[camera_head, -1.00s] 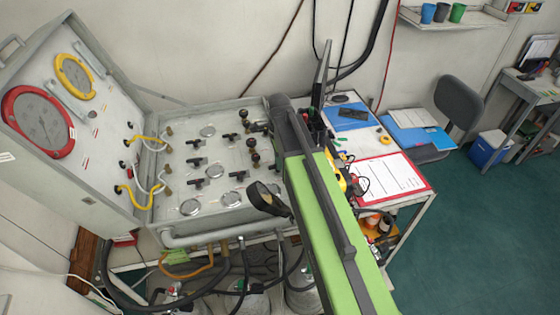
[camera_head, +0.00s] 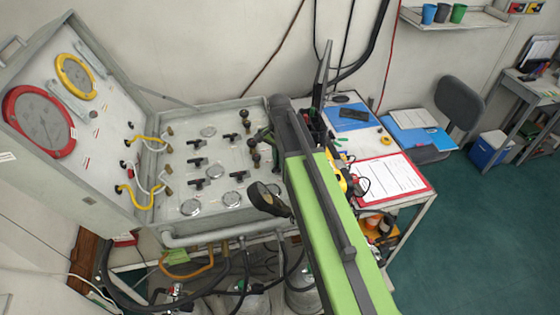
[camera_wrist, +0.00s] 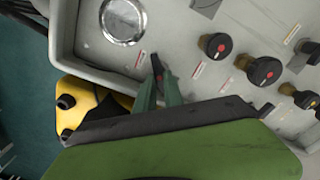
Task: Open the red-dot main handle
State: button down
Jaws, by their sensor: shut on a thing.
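My gripper (camera_wrist: 160,84) is shut on a black handle (camera_wrist: 157,65) on the grey air panel (camera_wrist: 185,25). A small reddish mark shows on the handle between the fingertips, and the fingers hide most of the rest of it. In the head view my gripper (camera_head: 262,136) is at the right side of the panel (camera_head: 222,165), partly behind my own arm. Two round black knobs with red dots, one nearer (camera_wrist: 217,46) and one larger (camera_wrist: 264,70), stand to the right in the wrist view, apart from the fingers.
A round chrome-rimmed dial (camera_wrist: 124,20) is left of the handle. Other black T-handles (camera_head: 197,161) stand on the panel. A yellow and black object (camera_wrist: 88,105) lies beyond the panel's edge. A bench with a red-edged clipboard (camera_head: 390,178) stands to the right.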

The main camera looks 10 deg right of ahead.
jog(key=n, duration=0.5)
jog(key=shift+n, duration=0.3)
jog(key=shift+a+n, duration=0.15)
jog(key=shift+n, duration=1.95)
jog(key=c, duration=1.5)
grip_release()
jog(key=shift+o, duration=0.2)
notch_tip(320, 180, up, 18)
jog(key=p, duration=1.7)
jog(key=shift+f, duration=0.25)
